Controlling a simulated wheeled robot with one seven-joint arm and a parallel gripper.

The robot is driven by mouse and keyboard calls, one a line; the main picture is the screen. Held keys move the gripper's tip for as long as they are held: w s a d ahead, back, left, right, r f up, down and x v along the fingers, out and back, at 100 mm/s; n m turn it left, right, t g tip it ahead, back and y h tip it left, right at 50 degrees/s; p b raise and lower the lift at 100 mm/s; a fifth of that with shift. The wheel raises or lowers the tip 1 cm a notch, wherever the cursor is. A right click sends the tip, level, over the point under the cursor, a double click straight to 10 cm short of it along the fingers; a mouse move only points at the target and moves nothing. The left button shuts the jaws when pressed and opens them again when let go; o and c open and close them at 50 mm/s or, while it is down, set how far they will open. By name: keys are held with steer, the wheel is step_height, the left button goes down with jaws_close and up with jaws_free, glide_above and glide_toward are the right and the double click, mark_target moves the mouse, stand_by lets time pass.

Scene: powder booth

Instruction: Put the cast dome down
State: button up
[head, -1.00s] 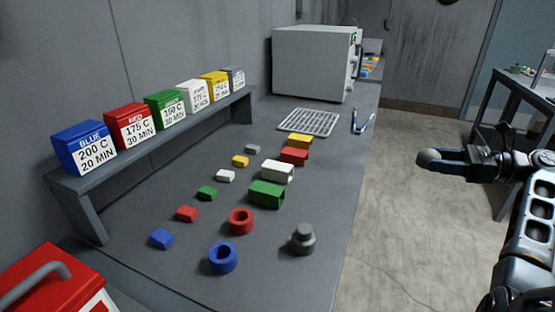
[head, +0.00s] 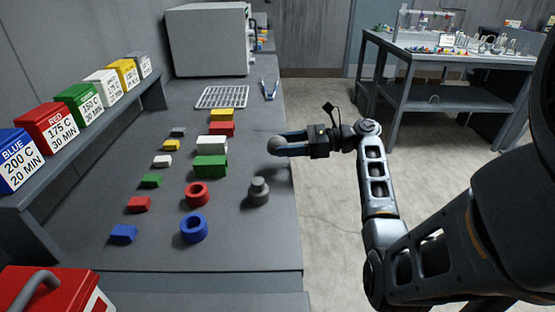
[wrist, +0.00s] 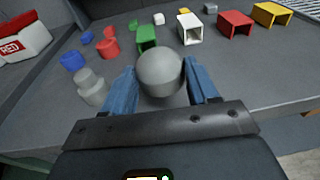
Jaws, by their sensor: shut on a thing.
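The cast dome (wrist: 160,72) is a grey rounded piece held between the two blue fingers of my gripper (wrist: 160,90) in the wrist view. In the head view the dome (head: 275,145) shows at the tip of my gripper (head: 288,145), over the right edge of the grey bench (head: 230,250). The bench top shows below and beyond the dome in the wrist view. I cannot tell how high the dome is above the bench. The dome's lower part is hidden between the fingers.
A grey stepped piece (head: 258,191) stands near the bench's right edge, close to my gripper. A green block (head: 210,166), a white block (head: 212,145), a red ring (head: 197,194) and a blue ring (head: 194,229) stand left of it. A wire rack (head: 222,97) lies farther back.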

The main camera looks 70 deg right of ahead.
mark_target(281, 168)
steer(key=shift+w+a+f, duration=0.5)
steer(key=shift+w+a, duration=0.1)
steer(key=shift+w, duration=0.05)
steer(key=shift+a+f, duration=0.1)
steer(key=shift+f, duration=0.1)
steer(key=shift+w+f, duration=0.1)
steer(key=shift+f, duration=1.8)
steer(key=o, duration=1.2)
steer(key=shift+f, duration=0.1)
steer(key=shift+c, duration=0.2)
steer(key=b+v, duration=0.1)
steer(key=v, duration=1.1)
